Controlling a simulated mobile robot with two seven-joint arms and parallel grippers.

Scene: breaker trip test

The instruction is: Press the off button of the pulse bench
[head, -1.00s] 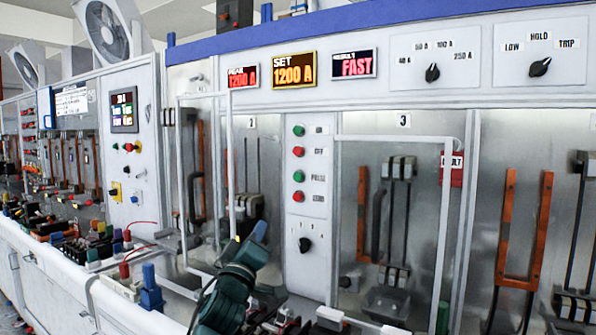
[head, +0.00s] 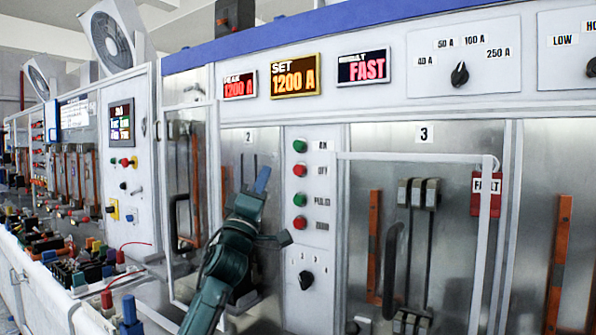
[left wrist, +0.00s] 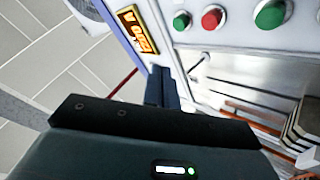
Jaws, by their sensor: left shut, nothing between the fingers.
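The pulse bench's white button strip (head: 312,255) stands in the middle of the head view. Its red off button (head: 299,171) sits just below the green on button (head: 299,146), with a green pulse button (head: 299,199) and another red button (head: 299,223) lower down. My left gripper (head: 262,180) is shut and empty, its blue fingertips pointing up, left of the strip at about the off button's height in the picture. The off button is unobstructed. In the left wrist view the shut fingers (left wrist: 159,87) point toward a panel edge; a red button (left wrist: 212,17) shows there. My right gripper is not in view.
Displays (head: 295,76) read 1200 A and FAST above the strip. A rotary knob (head: 306,280) sits below the buttons. A white-framed door with a dark handle (head: 391,265) and a red FAULT tag (head: 486,194) are at right. Coloured terminals (head: 75,268) crowd the left ledge.

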